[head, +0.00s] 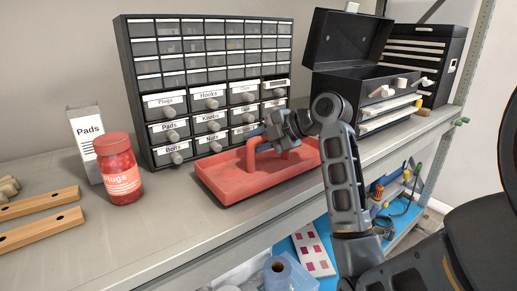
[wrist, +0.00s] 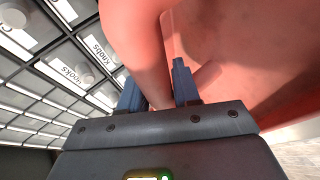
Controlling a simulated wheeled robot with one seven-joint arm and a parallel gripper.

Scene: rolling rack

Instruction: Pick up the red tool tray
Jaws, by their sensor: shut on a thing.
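The red tool tray (head: 225,184) sits on the grey shelf in front of the drawer cabinet in the head view. It has a raised red handle (head: 254,150) along its middle. My gripper (head: 264,143) is at the handle, reaching in from the right. In the wrist view my gripper (wrist: 157,85) has its two blue fingers on either side of the red handle (wrist: 148,60), shut on it. The tray's red surface (wrist: 250,50) fills the upper right there. My wrist hides part of the handle in the head view. I cannot tell whether the tray touches the shelf.
The drawer cabinet (head: 205,87) stands close behind the tray. A red-lidded jar (head: 118,168) and a white Pads box (head: 85,140) stand to the left, with wooden bars (head: 40,230) nearer. A black open toolbox (head: 345,60) is at the right. The shelf front (head: 150,250) is clear.

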